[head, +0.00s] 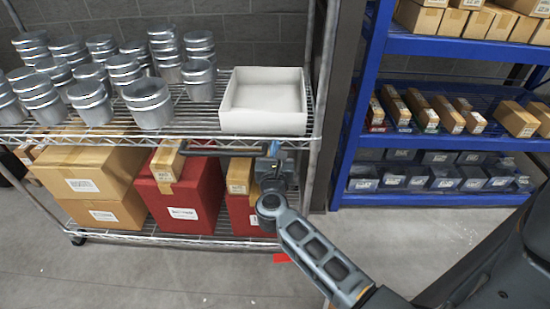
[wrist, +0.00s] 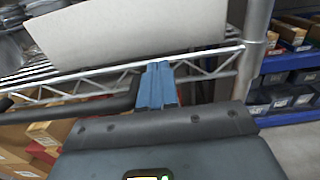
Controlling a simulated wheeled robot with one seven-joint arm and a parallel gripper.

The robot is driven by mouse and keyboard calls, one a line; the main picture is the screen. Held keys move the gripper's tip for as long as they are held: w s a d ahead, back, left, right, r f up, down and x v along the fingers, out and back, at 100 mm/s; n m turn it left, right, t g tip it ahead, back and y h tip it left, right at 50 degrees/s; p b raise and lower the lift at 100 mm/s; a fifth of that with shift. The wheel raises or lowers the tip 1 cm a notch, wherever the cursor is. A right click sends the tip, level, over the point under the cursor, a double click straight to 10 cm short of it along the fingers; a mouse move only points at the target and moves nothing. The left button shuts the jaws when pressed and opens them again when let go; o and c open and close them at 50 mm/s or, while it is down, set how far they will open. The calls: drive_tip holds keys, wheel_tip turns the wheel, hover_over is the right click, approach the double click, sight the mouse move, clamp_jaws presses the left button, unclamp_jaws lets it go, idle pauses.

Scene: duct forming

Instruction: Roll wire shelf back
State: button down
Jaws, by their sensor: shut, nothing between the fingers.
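The wire shelf (head: 215,133) is a chrome rack on casters; one caster (head: 78,240) shows at its front left. A dark bar handle (head: 222,151) runs along the front edge of its upper deck, and it also shows in the wrist view (wrist: 70,112). My gripper (head: 274,150) is at the right end of this handle, near the rack's front right post. In the wrist view its blue fingers (wrist: 157,86) are together, with nothing between them. The handle's end meets the fingers in the picture; I cannot tell whether they touch.
The upper deck holds several metal canisters (head: 148,103) and a white tray (head: 263,118). Below are cardboard boxes (head: 85,172) and red boxes (head: 185,190). A blue shelving unit (head: 440,143) stands at right. A red floor mark (head: 281,258) lies below my gripper. The front floor is clear.

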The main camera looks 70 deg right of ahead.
sight(278, 86)
drive_tip(key=shift+w+d, duration=0.15)
drive_tip(key=shift+d, duration=0.2)
drive_tip(key=shift+d, duration=0.15)
drive_tip(key=b+x, duration=0.4)
drive_tip(key=x, duration=0.6)
drive_tip(key=b+x, duration=0.4)
drive_tip(key=x, duration=0.7)
drive_tip(key=b+x, duration=0.4)
drive_tip(key=x, duration=0.7)
drive_tip(key=shift+w+d+f, duration=0.1)
drive_tip(key=shift+d+f, duration=0.1)
drive_tip(key=shift+f, duration=0.1)
drive_tip(key=shift+d, duration=0.3)
drive_tip(key=shift+w+d+r, duration=0.15)
drive_tip(key=shift+r, duration=0.2)
drive_tip(key=shift+r, duration=0.1)
